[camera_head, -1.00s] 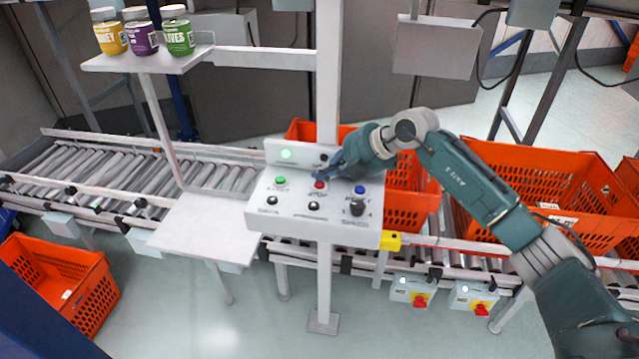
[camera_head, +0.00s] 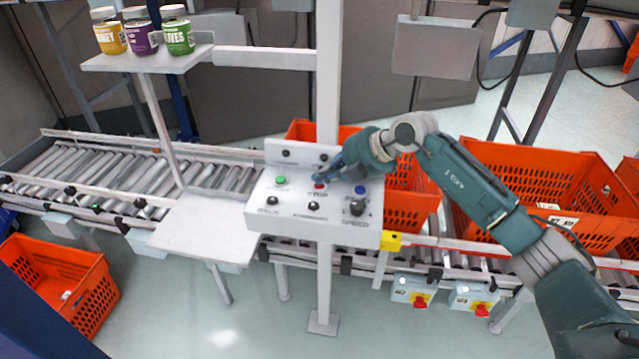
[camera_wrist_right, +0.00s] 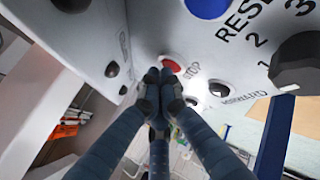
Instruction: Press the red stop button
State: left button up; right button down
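The red stop button (camera_head: 320,185) is on the white sloped control panel (camera_head: 275,225), between a green button (camera_head: 281,180) and a blue button (camera_head: 361,190). My right gripper (camera_head: 322,172) is over the panel, its fingertips at the red button. In the right wrist view the red button (camera_wrist_right: 171,65) shows beside the word STOP, partly hidden by the fingertips (camera_wrist_right: 160,78). The fingertips are together with nothing between them and appear to touch the button. How far the button is pressed in cannot be told. My left gripper is out of view.
A black speed knob (camera_head: 357,206) and black buttons share the panel. A white post (camera_head: 328,70) rises behind it. A roller conveyor (camera_head: 90,172) runs behind, with orange totes (camera_head: 540,165) at right. Jars (camera_head: 143,38) stand on a shelf at upper left.

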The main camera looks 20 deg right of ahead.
aim_at(323, 186)
jog(key=shift+r+p, duration=0.85)
notch_tip(323, 186, up, 5)
jog(key=p, duration=0.4)
dwell(0.7)
